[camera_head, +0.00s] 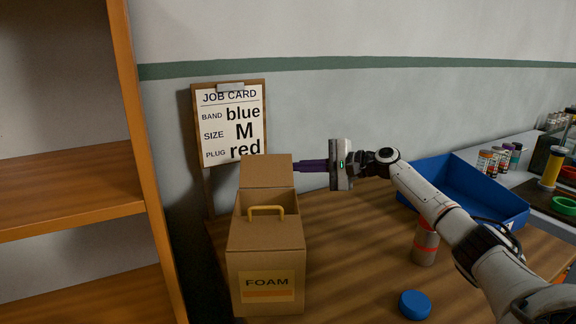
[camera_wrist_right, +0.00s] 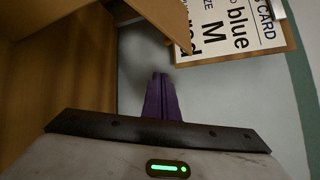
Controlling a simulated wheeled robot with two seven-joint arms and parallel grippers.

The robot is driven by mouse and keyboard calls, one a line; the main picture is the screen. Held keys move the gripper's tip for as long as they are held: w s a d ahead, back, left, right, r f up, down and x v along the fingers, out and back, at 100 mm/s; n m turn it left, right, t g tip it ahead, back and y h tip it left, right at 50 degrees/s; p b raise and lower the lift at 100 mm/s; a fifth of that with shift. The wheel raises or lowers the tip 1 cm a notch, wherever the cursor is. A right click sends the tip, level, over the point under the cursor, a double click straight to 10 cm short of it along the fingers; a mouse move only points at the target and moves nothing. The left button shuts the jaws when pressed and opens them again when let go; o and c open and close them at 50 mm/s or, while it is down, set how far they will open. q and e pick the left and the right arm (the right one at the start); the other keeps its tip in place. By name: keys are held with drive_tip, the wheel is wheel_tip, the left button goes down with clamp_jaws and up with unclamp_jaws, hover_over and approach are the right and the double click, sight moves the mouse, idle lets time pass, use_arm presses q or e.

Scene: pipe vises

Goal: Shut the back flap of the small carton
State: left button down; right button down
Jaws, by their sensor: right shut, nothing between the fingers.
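The small carton (camera_head: 265,240) stands on the table with a FOAM label on its front and a yellow handle (camera_head: 266,211) at its top. Its back flap (camera_head: 267,171) stands up, open, at the far side. My right gripper (camera_head: 299,166) is shut and empty, its purple fingers pointing left at the right edge of the flap. In the right wrist view the purple fingers (camera_wrist_right: 162,98) show together, with brown cardboard (camera_wrist_right: 150,15) above them. I cannot tell whether the fingertips touch the flap. My left gripper is not in view.
A job card (camera_head: 232,122) on a clipboard leans against the wall behind the carton. A wooden shelf (camera_head: 75,185) stands at left. A blue tray (camera_head: 468,190), a grey-and-red can (camera_head: 425,245) and a blue lid (camera_head: 415,304) are at right. Table between carton and can is clear.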

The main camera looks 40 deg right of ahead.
sight(287, 167)
drive_tip(key=shift+a+r+p, duration=0.3)
drive_tip(key=shift+a+p, duration=0.1)
drive_tip(key=shift+a, duration=0.5)
drive_tip(key=shift+a+r+p, duration=0.3)
drive_tip(key=shift+a+p, duration=0.05)
drive_tip(key=shift+a, duration=0.55)
drive_tip(key=shift+w+a, duration=0.1)
drive_tip(key=shift+a, duration=0.05)
